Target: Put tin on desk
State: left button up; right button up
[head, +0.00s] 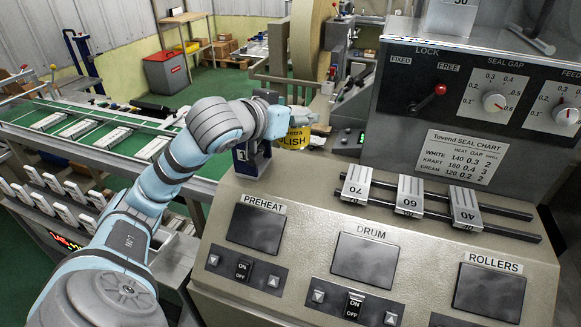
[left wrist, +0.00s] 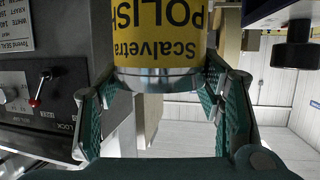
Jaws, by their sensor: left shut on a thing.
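The tin (head: 293,138) is yellow with dark lettering that reads in part "LISH". In the left wrist view the tin (left wrist: 160,35) appears upside down, with "Scalvetra POLISH" and a silver metal rim. My left gripper (head: 302,118) is shut on the tin beyond the back edge of the control console. In the left wrist view its green-padded fingers (left wrist: 163,90) are on either side of the tin's rim. The arm hides part of the tin in the head view. I cannot tell which surface is the desk. My right gripper is not in view.
The sloped console (head: 300,215) with screens and switches fills the front right. A control box with a red lever (head: 438,91) stands behind it. A green conveyor (head: 110,140) runs at the left. A grey bin with a red lid (head: 166,75) stands farther back on green floor.

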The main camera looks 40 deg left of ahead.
pick_arm(q)
notch_tip(320, 180, down, 11)
jog(key=b, duration=0.2)
jog(key=shift+w+r+b, duration=0.1)
jog(key=shift+r+b, duration=0.05)
jog(key=shift+b, duration=0.15)
jog(key=shift+r, duration=0.1)
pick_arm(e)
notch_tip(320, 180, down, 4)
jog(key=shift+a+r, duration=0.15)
pick_arm(q)
jog(key=o, duration=1.1)
